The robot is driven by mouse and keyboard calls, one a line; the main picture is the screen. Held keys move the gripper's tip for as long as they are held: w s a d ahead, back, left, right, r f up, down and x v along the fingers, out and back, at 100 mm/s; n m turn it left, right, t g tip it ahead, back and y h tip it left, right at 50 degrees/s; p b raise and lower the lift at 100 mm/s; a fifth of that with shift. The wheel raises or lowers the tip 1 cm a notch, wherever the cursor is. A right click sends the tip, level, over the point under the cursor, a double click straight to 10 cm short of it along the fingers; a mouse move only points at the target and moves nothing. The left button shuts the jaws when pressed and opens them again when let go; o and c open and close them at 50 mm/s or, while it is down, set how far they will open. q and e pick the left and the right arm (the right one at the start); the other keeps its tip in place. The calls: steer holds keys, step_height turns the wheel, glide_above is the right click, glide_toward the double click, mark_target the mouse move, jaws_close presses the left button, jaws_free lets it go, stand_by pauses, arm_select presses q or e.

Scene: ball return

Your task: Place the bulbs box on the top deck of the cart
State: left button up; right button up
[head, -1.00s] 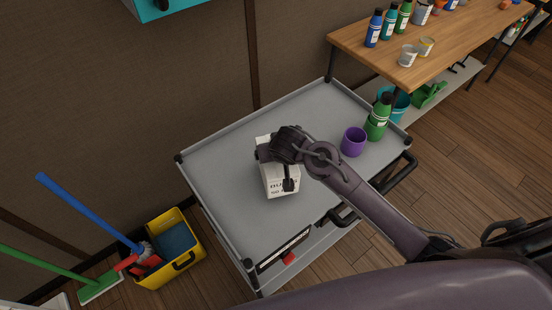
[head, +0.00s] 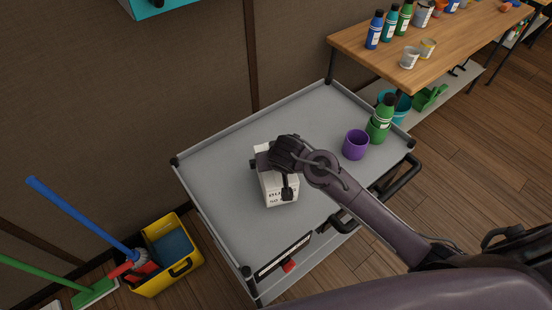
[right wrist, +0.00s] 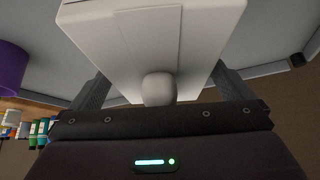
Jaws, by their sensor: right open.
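The white bulbs box (head: 280,188), with dark print on its side, appears to stand on the grey top deck (head: 225,180) of the cart. My right gripper (head: 271,176) is over the box, with its fingers on either side and part of the box hidden behind it. In the right wrist view, the box (right wrist: 125,40) fills the space between the open fingers of the gripper (right wrist: 162,82). Whether the fingers touch its sides is hard to tell. My left gripper is not in view.
A purple cup (head: 355,145) and a green bottle (head: 380,118) stand on the deck to the right. A yellow mop bucket (head: 170,262) is on the floor at left. A wooden table (head: 440,60) with bottles and cans is at upper right. The deck's left part is clear.

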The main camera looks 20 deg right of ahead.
steer(key=shift+s+a+r, duration=0.1)
steer(key=shift+s+r, duration=0.1)
steer(key=shift+r, duration=0.2)
steer(key=b+v, duration=0.1)
steer(key=v, duration=1)
steer(key=shift+r, duration=0.1)
